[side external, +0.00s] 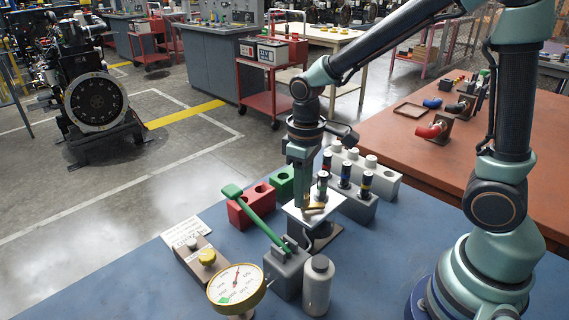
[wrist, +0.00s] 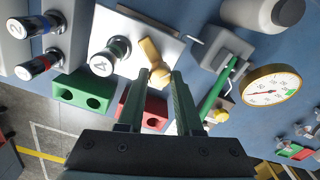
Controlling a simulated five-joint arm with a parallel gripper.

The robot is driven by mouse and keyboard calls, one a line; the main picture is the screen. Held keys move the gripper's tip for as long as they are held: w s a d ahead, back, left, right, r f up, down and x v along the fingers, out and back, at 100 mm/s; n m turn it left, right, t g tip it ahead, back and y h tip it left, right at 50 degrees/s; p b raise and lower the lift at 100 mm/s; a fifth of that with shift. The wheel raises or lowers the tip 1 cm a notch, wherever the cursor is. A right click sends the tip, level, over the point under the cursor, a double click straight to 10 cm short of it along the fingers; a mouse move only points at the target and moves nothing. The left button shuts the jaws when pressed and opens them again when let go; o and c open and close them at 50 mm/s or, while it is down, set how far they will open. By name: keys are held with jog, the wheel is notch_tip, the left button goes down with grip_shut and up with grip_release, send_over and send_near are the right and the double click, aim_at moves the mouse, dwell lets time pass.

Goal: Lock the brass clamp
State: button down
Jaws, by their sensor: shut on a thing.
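The brass clamp (wrist: 151,52) lies on a pale metal plate (wrist: 132,22) in the wrist view. Its rounded end sits between the fingertips of my gripper (wrist: 158,74), which is shut on it.
A green-handled grey pump (side external: 285,272), a grey bottle (side external: 318,285) and a dial gauge (side external: 237,285) stand in front of the plate. A red block (side external: 240,213) and a green block (side external: 281,183) are left of my gripper. More injectors (side external: 364,184) stand in a grey block to its right.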

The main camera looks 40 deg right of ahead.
jog(key=n, duration=0.3)
jog(key=shift+n, duration=2.2)
jog(key=c, duration=0.6)
grip_release()
jog(key=shift+r, duration=0.1)
notch_tip(320, 180, up, 12)
